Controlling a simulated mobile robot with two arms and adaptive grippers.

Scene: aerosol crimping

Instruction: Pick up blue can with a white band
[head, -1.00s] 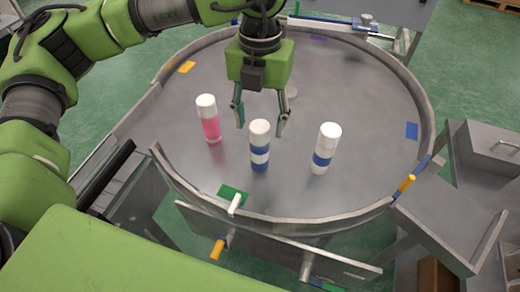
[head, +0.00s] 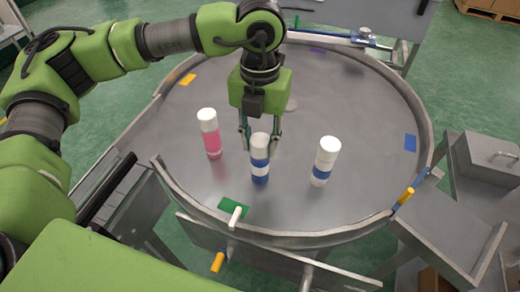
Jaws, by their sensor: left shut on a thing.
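The blue can with a white band (head: 260,167) stands upright on the round metal table, its white cap (head: 260,141) at the top. My left gripper (head: 259,148) points down and is shut on this can near its upper part, with one finger on each side. The can still appears to stand on the table surface. My right gripper is not in view.
A pink can (head: 211,140) with a white cap stands to the left. A white can with a blue band (head: 324,162) stands to the right. The round table (head: 370,130) has a raised metal rim.

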